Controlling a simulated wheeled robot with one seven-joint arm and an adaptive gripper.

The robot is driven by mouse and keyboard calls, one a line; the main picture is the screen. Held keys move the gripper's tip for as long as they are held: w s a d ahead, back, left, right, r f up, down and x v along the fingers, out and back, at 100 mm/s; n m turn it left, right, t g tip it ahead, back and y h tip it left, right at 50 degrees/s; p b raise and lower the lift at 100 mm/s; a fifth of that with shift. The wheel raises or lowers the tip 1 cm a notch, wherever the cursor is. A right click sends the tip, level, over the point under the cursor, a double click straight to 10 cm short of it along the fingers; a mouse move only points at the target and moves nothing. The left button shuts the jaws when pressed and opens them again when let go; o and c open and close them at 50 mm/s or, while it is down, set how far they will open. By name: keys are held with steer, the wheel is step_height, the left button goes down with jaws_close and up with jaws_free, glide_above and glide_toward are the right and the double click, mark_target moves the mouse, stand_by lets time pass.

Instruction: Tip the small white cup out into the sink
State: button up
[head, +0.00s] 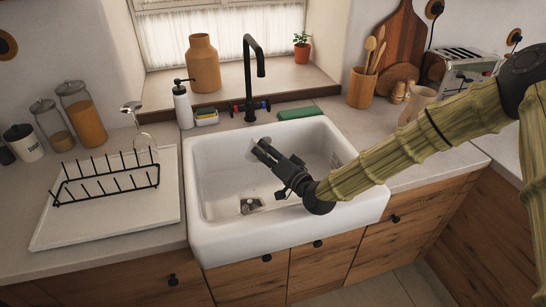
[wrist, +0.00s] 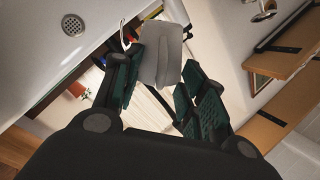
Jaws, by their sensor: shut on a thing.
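The small white cup (wrist: 162,52) is between the fingers of my gripper (wrist: 163,75) in the wrist view, where it looks pale grey. In the head view only a pale bit of the cup (head: 251,146) shows at the tips of my gripper (head: 262,149). My gripper is shut on the cup and holds it over the white sink (head: 285,232), toward the back of the basin. The cup looks tilted, but its exact angle and whether anything is in it cannot be told. The sink drain (head: 250,205) shows in the basin.
A black tap (head: 249,75) stands behind the sink, with a soap bottle (head: 182,105) and a green sponge (head: 300,113) nearby. A dish rack (head: 108,185) is on the left. A utensil pot (head: 361,88) and a beige jug (head: 418,103) stand on the right.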

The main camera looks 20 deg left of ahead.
steer(key=shift+w+d+f+m+p, duration=0.15)
steer(key=shift+w+f+m, duration=0.2)
steer(key=shift+m, duration=0.3)
steer(key=shift+w+d+f+m+p, duration=0.1)
steer(key=shift+d+f+m+p, duration=0.05)
steer(key=shift+f+m, duration=0.4)
steer(key=shift+r, duration=0.15)
steer(key=shift+w+r+m+p, duration=0.1)
steer(key=shift+m+p, duration=0.3)
steer(key=shift+m, duration=0.3)
steer(key=shift+w+d+r+m+p, duration=0.1)
steer(key=shift+r+m+p, duration=0.05)
steer(key=shift+m+p, duration=0.4)
steer(key=shift+w+d+m, duration=0.1)
steer(key=shift+m, duration=0.45)
steer(key=shift+p, duration=0.3)
steer(key=shift+w+d+r+m, duration=0.1)
steer(key=shift+w+m, duration=0.05)
steer(key=shift+m, duration=0.15)
